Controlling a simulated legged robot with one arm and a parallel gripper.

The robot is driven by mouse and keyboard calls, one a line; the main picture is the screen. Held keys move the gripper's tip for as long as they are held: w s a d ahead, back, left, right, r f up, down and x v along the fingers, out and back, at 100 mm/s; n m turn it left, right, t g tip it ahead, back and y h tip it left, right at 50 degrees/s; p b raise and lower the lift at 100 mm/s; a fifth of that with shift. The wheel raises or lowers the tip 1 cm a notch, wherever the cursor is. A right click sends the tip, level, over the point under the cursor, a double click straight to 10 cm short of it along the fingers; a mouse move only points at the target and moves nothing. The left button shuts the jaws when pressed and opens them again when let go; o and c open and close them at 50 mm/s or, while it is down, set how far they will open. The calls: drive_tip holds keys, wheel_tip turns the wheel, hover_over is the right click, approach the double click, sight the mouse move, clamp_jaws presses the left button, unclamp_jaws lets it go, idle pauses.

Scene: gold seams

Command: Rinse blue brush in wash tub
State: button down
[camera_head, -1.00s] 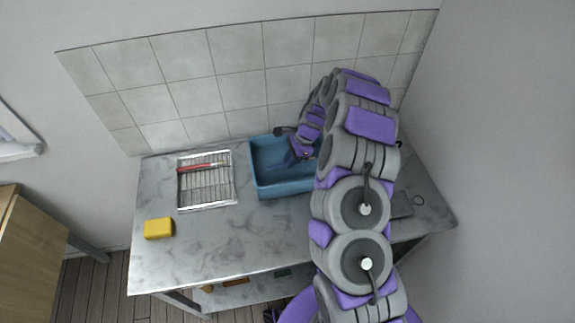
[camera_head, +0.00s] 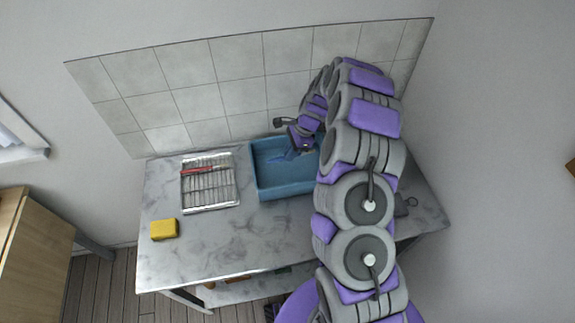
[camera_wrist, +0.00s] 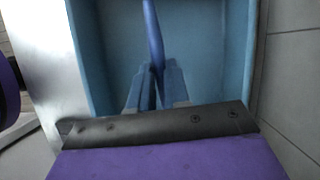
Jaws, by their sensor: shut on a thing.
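The blue wash tub (camera_head: 286,190) stands on the worktop against the tiled wall. My gripper (camera_wrist: 155,75) is shut on the blue brush (camera_wrist: 152,28), whose slim handle runs up the wrist view from between the fingertips. The wrist view shows the tub's walls (camera_wrist: 88,60) around the brush and fingers. The brush's height over the tub floor is hard to tell, and my arm hides the tub's right side.
A wire rack (camera_head: 210,205) with a red brush (camera_head: 197,170) lies left of the tub. A yellow sponge (camera_head: 164,229) sits at the worktop's left front. The marble worktop (camera_head: 225,245) is clear in the middle. A tiled backsplash (camera_head: 236,90) rises behind.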

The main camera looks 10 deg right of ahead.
drive_tip(key=shift+r+p, duration=1.2)
drive_tip(key=shift+r, duration=0.8)
drive_tip(key=shift+r, duration=0.1)
idle(0.6)
drive_tip(key=shift+r+p, duration=1.5)
drive_tip(key=shift+r, duration=0.45)
